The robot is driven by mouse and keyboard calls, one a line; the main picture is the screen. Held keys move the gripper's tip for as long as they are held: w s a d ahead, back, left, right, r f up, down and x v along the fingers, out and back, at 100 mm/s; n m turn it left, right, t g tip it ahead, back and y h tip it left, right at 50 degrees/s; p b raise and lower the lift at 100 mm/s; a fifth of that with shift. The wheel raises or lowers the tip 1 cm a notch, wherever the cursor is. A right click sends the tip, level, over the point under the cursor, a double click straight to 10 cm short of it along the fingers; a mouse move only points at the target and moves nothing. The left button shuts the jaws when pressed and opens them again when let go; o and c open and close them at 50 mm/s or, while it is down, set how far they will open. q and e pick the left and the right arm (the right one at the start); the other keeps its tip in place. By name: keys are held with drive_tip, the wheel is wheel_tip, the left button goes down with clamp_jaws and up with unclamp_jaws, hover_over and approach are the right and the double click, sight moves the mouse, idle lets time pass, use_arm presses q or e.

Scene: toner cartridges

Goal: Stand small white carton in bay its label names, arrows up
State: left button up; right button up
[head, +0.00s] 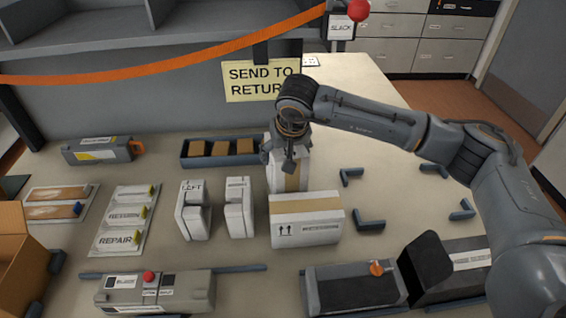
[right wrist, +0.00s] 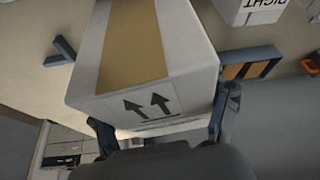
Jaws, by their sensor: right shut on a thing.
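My right gripper (head: 288,150) is shut on a white carton (head: 284,180) with a tan tape strip, behind a larger-looking white carton. In the right wrist view the held carton (right wrist: 150,55) shows two dark arrows on its near face, pointing away from the gripper (right wrist: 165,125). Small print below the arrows is unreadable. The fingers press its two sides. I cannot tell whether it touches the table. The front white carton (head: 307,222) lies on the table with tan tape on top, two upward arrows and an unclear label. My left gripper is not in view.
Dark corner brackets (head: 370,223) frame an empty area to the right. White blocks (head: 194,212) marked LEFT and RIGHT stand left of the cartons. A blue tray (head: 182,152) holds brown blocks. A yellow sign (head: 245,82) reads SEND TO RETURN, partly hidden. Grey machines line the front.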

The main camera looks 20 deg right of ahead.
drive_tip(key=f, duration=0.1)
drive_tip(key=f+b, duration=0.1)
drive_tip(key=f, duration=0.1)
drive_tip(key=shift+a+f, duration=0.25)
drive_tip(key=shift+w, duration=0.1)
drive_tip(key=shift+f+b, duration=0.1)
drive_tip(key=shift+b, duration=0.2)
drive_tip(key=o, duration=1.8)
drive_tip(key=shift+c, duration=0.2)
